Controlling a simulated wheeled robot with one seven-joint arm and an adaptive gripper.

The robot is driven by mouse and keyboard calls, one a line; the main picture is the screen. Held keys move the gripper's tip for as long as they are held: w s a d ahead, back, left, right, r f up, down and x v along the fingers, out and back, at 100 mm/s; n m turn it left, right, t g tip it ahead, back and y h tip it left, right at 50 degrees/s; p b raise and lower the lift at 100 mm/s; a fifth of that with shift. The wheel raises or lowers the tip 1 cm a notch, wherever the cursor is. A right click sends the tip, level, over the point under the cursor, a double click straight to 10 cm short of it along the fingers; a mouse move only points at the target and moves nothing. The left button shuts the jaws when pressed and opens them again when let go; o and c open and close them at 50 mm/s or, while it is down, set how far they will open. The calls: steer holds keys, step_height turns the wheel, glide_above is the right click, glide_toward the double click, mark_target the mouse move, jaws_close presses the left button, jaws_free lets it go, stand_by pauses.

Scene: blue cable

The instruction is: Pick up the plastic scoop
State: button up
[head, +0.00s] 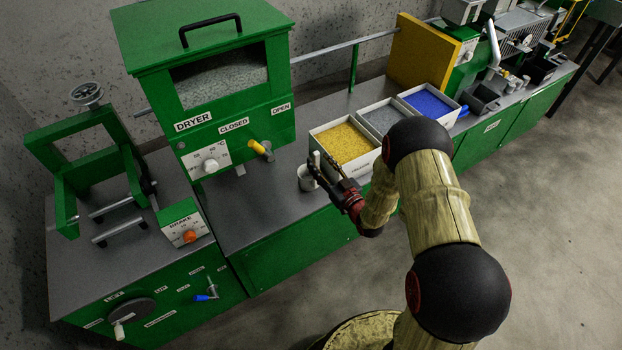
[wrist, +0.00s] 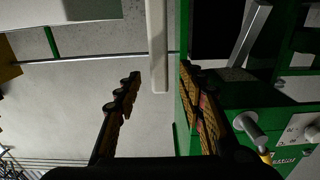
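The plastic scoop (head: 307,180) is a small white cup with an upright handle, standing on the grey bench in front of the dryer, left of the yellow-filled tray. My gripper (head: 326,172) is beside it on its right, partly hiding it. In the wrist view, which is upside down, the white handle (wrist: 157,45) shows as a long bar between the fingers of my gripper (wrist: 161,76). The fingers are open, with a gap on both sides of the handle. The scoop's cup is out of the wrist view. How deep the handle sits between the fingers is unclear.
Trays of yellow (head: 343,143), grey (head: 384,120) and blue (head: 430,103) pellets stand right of the scoop. The green dryer (head: 228,139) with its yellow-handled valve (head: 260,148) is behind left. A bare bench strip (head: 247,205) lies left of the scoop.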

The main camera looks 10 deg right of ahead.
mark_target(318, 159)
steer(key=b+x, duration=0.1)
steer(key=x, duration=0.3)
steer(key=shift+c, duration=1.1)
steer(key=c, duration=0.8)
